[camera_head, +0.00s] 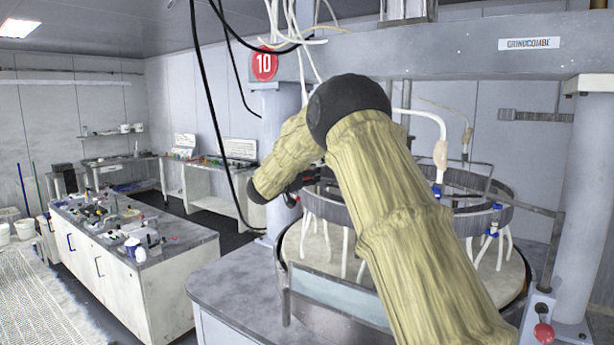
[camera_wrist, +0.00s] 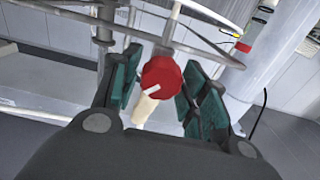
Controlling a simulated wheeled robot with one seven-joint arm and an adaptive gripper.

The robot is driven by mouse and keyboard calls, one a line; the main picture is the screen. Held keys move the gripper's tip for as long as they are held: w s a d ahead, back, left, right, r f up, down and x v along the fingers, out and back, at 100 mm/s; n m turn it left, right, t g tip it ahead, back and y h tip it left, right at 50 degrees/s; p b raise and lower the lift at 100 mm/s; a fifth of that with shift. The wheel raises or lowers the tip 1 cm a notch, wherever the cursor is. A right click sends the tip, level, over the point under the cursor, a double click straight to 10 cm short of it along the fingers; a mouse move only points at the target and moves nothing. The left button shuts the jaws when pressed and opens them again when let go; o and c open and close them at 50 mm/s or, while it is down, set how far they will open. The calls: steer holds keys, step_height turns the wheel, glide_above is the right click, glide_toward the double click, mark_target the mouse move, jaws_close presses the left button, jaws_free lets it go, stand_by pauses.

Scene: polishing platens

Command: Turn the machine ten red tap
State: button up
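The red tap (camera_wrist: 162,77) is a round red knob with a pale pointer mark, on a cream pipe (camera_wrist: 146,108). In the wrist view it sits between the two teal-padded fingers of my gripper (camera_wrist: 164,86). The fingers are apart, with gaps visible on both sides of the knob, so it is not clamped. In the head view my gripper (camera_head: 302,181) is at the left side of the machine's ring, partly hidden by my arm. The tap cannot be made out clearly in the head view.
The machine's metal ring (camera_head: 470,222) carries blue taps (camera_head: 493,228) and white hoses above a round platen (camera_head: 340,243). A red button (camera_head: 544,333) is at the front right. Black cables hang near my arm. A cluttered workbench (camera_head: 165,240) stands left.

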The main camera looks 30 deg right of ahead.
steer(key=c, duration=0.5)
steer(key=shift+f+m+b, duration=0.35)
steer(key=shift+m+b, duration=0.25)
steer(key=shift+b, duration=0.55)
steer(key=m+b, duration=0.2)
steer(key=b, duration=0.1)
steer(key=shift+m, duration=0.3)
steer(key=shift+r+m+b, duration=0.2)
steer(key=shift+m+b, duration=0.45)
steer(key=shift+m, duration=0.05)
steer(key=o, duration=1)
steer(key=shift+o, duration=0.2)
steer(key=shift+r, duration=0.1)
steer(key=v, duration=1.2)
